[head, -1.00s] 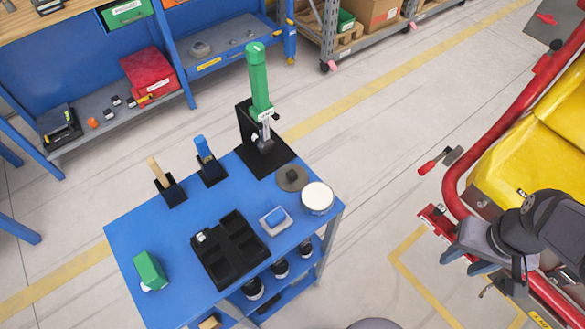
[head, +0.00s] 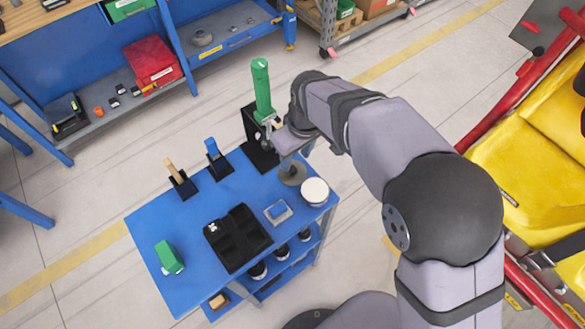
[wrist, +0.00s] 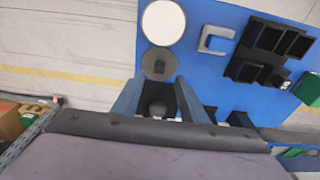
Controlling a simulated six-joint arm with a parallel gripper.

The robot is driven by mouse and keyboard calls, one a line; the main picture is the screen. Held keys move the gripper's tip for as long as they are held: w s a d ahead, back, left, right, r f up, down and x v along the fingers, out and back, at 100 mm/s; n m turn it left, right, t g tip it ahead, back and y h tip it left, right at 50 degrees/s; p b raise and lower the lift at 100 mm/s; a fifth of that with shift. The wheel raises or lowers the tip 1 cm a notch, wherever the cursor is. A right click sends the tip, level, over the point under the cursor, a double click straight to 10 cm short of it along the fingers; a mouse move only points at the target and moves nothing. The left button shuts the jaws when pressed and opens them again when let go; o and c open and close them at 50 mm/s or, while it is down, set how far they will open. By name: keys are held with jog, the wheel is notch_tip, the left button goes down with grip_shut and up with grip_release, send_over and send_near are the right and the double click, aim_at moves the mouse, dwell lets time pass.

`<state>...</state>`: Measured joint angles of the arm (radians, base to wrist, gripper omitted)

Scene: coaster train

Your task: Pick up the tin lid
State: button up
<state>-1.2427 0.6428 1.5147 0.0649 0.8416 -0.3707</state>
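The tin lid appears to be the flat grey-brown disc with a dark knob (head: 300,178), lying on the blue cart top near its right corner. It also shows in the wrist view (wrist: 147,68), just beyond my fingertips. Beside it stands a round tin with a white top (head: 315,190), also in the wrist view (wrist: 163,22). My gripper (wrist: 158,80) is open, its two fingers apart and pointing towards the lid, with no contact visible. In the head view my gripper (head: 287,153) hangs over the lid's far side and partly hides it.
A green-handled tool in a black stand (head: 263,95) rises close beside my gripper.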

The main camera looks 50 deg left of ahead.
aim_at(292, 169)
jog(key=shift+a+f+p, duration=0.25)
jog(key=shift+f+p, duration=0.3)
jog(key=shift+f, duration=0.6)
jog(key=shift+a+f+p, duration=0.2)
jog(key=shift+f+p, duration=0.35)
jog(key=shift+f, duration=0.65)
jog(key=shift+a+f+p, duration=0.25)
jog(key=shift+f+p, duration=0.3)
jog(key=shift+f, duration=0.6)
jog(key=shift+c, duration=0.3)
grip_shut()
